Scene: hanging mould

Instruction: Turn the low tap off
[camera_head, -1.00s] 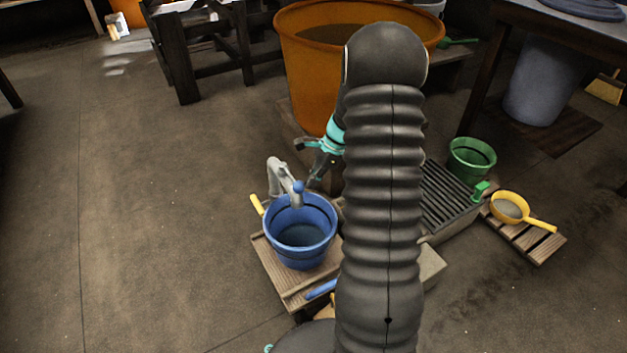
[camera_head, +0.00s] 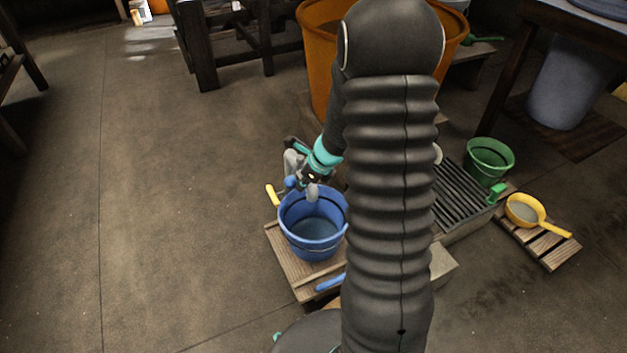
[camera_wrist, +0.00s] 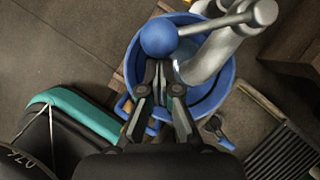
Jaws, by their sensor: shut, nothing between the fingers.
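The low tap (camera_head: 291,160) is a grey metal spout above a blue bucket (camera_head: 289,222). In the wrist view the tap (camera_wrist: 208,57) has a metal lever ending in a blue ball (camera_wrist: 158,37). My gripper (camera_wrist: 160,68) is shut and empty, its fingertips just below the blue ball in that picture. I cannot tell whether they touch it. In the head view my gripper (camera_head: 303,178) is beside the tap and partly covers it. The bucket holds dark water; whether the tap runs is unclear.
The bucket stands on a wooden slatted stand (camera_head: 284,262). To the right are a grated drain box (camera_head: 462,193), a green bucket (camera_head: 489,160) and a yellow pan (camera_head: 524,210). A large orange tub (camera_head: 318,60) stands behind. The floor at left is clear.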

